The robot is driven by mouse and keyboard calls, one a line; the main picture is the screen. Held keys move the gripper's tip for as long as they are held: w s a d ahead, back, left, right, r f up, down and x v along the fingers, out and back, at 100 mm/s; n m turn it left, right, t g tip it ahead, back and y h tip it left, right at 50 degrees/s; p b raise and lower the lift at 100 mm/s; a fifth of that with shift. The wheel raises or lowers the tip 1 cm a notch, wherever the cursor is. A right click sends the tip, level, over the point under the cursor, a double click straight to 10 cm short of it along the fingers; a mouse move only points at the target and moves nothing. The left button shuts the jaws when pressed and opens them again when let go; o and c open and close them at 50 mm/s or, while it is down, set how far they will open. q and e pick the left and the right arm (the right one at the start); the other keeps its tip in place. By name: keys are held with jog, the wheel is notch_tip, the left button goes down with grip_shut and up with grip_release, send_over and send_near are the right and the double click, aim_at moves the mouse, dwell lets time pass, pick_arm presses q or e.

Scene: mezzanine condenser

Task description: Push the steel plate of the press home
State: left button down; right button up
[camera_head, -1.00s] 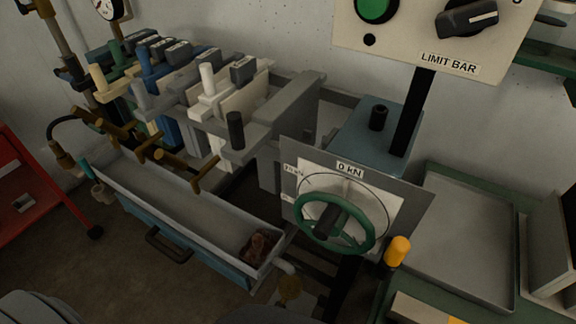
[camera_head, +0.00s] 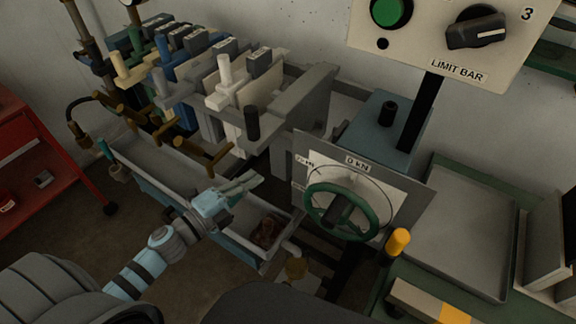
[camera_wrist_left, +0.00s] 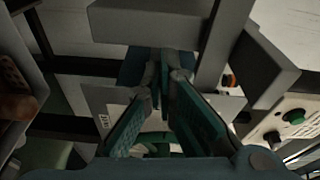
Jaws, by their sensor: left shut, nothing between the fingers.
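The grey steel plate (camera_head: 307,100) of the press stands upright on the rails, right of the row of coloured and white plates (camera_head: 240,95). A handle with a dark grip (camera_head: 252,123) juts from its near side. I cannot tell whether it touches the white plates. My left gripper (camera_head: 256,182) is shut and empty, over the trough's right part, below and in front of the steel plate and apart from it. In the left wrist view its fingers (camera_wrist_left: 163,78) converge, with grey press parts (camera_wrist_left: 160,22) beyond. My right gripper is not in view.
A green handwheel (camera_head: 342,212) and the 0 kN gauge panel (camera_head: 400,190) stand right of the gripper. The drip trough (camera_head: 150,170) runs below brass taps (camera_head: 205,155). A control box (camera_head: 430,50) hangs above. A red cart (camera_head: 45,160) is at far left.

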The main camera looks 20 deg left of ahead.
aim_at(288, 167)
pick_arm(q)
jog(key=w+d+m, duration=0.1)
jog(key=w+d, duration=0.1)
jog(key=w+d+h+p, duration=0.1)
jog(key=w+d, duration=0.1)
jog(key=w+d+m+g+h+p, duration=0.1)
jog(key=w+d, duration=0.1)
jog(key=w, duration=0.1)
jog(key=shift+f+m, duration=0.1)
jog(key=shift+m, duration=0.2)
jog(key=shift+w+d, duration=0.3)
jog(key=shift+w, duration=0.1)
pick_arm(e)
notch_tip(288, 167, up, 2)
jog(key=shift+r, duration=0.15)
pick_arm(q)
jog(key=shift+a, duration=0.1)
